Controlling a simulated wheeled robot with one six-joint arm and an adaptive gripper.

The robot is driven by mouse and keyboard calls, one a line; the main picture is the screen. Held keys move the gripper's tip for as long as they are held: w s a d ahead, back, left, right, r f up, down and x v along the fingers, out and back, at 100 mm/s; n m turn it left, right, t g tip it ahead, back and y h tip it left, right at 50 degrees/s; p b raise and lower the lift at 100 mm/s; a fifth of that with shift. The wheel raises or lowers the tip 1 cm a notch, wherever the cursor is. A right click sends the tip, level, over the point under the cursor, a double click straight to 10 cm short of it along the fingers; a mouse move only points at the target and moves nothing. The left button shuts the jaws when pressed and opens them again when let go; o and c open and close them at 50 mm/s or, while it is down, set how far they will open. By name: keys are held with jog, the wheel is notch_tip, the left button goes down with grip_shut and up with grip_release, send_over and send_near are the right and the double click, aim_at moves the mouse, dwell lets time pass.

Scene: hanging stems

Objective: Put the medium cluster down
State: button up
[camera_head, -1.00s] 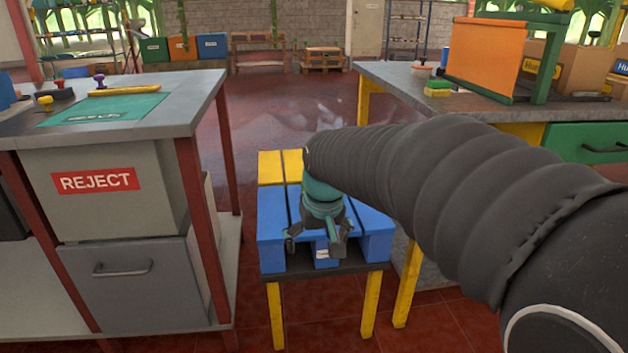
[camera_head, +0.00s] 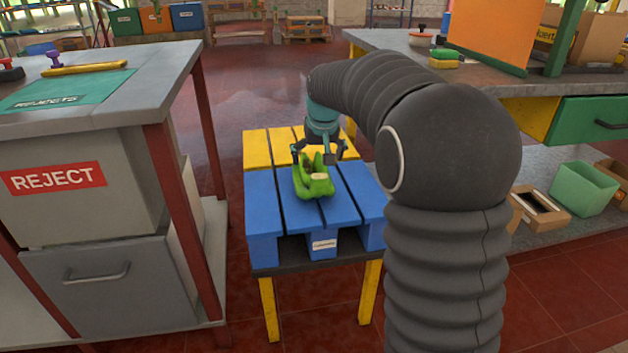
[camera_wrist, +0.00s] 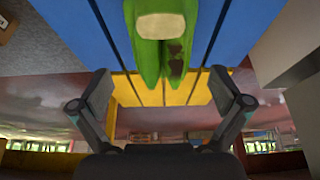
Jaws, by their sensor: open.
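A green banana cluster (camera_head: 314,180) rests on the blue slats of a small blue and yellow pallet-topped stand (camera_head: 262,215). My gripper (camera_head: 320,154) is open just behind and above the cluster, apart from it as far as I can tell. In the wrist view the cluster (camera_wrist: 165,45) shows its pale cut crown and dark blotches on one fruit. It lies beyond the spread fingers of my gripper (camera_wrist: 160,100), with nothing between them. The far side of the cluster is hidden in the head view.
A bench with a REJECT label (camera_head: 54,178) and a green mat (camera_head: 60,92) stands at the left. Another bench (camera_head: 490,85) with an orange panel (camera_head: 490,32) stands at the right, with a green bin (camera_head: 583,190) on its lower shelf. Red floor lies behind the stand.

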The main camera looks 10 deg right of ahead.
aim_at(315, 169)
jog(key=shift+b+x, duration=0.3)
jog(key=shift+x, duration=3.45)
jog(key=shift+w+a+r, duration=0.1)
jog(key=c, duration=1.7)
jog(key=shift+c, duration=1)
jog(key=shift+r, duration=0.15)
